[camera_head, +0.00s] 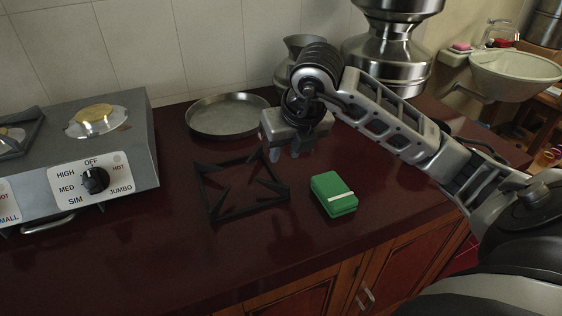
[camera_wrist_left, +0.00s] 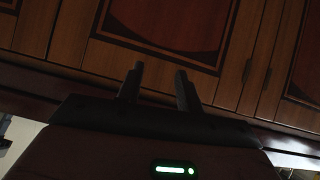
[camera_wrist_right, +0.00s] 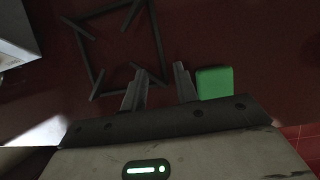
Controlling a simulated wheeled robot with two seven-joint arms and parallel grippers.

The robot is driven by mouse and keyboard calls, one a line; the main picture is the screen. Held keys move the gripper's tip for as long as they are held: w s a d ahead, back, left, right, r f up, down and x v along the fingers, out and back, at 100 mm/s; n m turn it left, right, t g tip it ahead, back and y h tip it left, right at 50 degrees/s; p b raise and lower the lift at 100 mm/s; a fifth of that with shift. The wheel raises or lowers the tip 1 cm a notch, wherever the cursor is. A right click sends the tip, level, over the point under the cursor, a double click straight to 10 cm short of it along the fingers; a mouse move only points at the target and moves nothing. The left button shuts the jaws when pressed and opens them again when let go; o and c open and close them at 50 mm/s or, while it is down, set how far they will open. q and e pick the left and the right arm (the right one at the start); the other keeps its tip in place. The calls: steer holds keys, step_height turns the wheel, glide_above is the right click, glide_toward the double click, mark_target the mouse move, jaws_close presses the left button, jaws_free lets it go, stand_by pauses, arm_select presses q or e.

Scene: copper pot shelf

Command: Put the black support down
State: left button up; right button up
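The black support (camera_head: 250,210), a square frame with inward prongs, lies flat on the dark red counter between the stove and a green box. It also shows in the right wrist view (camera_wrist_right: 157,42), at the upper left beyond the fingers. My right gripper (camera_head: 284,153) is just above the support's back right side, fingers pointing down. In the right wrist view its fingers (camera_wrist_right: 157,82) are apart with nothing held between them. My left gripper (camera_wrist_left: 159,76) is open and empty in the left wrist view, in front of wooden cabinet doors; it is outside the head view.
The green box (camera_head: 334,194) with a white band lies right of the support. The stove (camera_head: 82,160) stands at left. A round metal pan (camera_head: 228,115) and metal jugs (camera_head: 390,55) are at the back by the tiled wall. The counter's front part is clear.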

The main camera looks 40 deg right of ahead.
steer(key=v, duration=0.4)
steer(key=shift+f, duration=0.1)
stand_by(0.5)
